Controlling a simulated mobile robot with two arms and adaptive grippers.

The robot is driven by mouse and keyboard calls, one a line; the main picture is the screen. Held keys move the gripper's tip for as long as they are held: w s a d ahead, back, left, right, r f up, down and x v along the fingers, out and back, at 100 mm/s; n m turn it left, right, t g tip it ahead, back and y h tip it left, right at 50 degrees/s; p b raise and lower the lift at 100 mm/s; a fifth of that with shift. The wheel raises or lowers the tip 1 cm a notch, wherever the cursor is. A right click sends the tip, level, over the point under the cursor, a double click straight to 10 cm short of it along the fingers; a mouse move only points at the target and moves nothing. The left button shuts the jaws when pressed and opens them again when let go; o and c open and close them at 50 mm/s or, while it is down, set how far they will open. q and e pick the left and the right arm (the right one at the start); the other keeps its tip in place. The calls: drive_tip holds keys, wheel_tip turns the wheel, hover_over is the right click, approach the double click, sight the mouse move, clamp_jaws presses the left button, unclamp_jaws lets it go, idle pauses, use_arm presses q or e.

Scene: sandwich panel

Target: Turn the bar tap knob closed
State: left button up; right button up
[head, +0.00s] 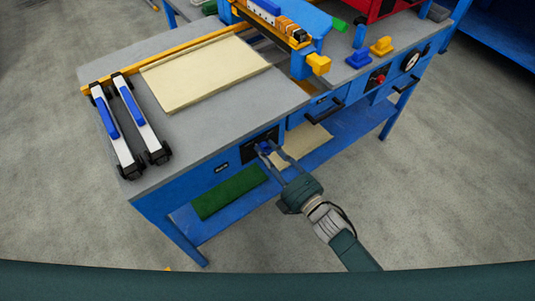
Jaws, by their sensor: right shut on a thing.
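The tap knob (264,148) is a small blue piece on a dark panel on the front face of the blue workbench (185,186). My right gripper (267,152) reaches up to it from the lower right, with its fingers on either side of the knob. It is shut on the knob. The fingers partly cover the knob, so its exact turn angle is hard to tell. My left gripper is not in view.
A beige panel (205,73) lies on the grey benchtop beside two white-and-blue bars (140,120). A lower shelf holds a green sheet (230,191) and a beige sheet (303,144). Black drawer handles (325,111) stick out right of the knob. The floor in front is clear.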

drive_tip(key=shift+d+f+n, duration=0.2)
drive_tip(key=shift+f+n, duration=0.05)
drive_tip(key=shift+n, duration=0.75)
drive_tip(key=o, duration=1.2)
drive_tip(key=shift+r, duration=0.15)
drive_tip(key=shift+c, duration=0.2)
drive_tip(key=v, duration=1.2)
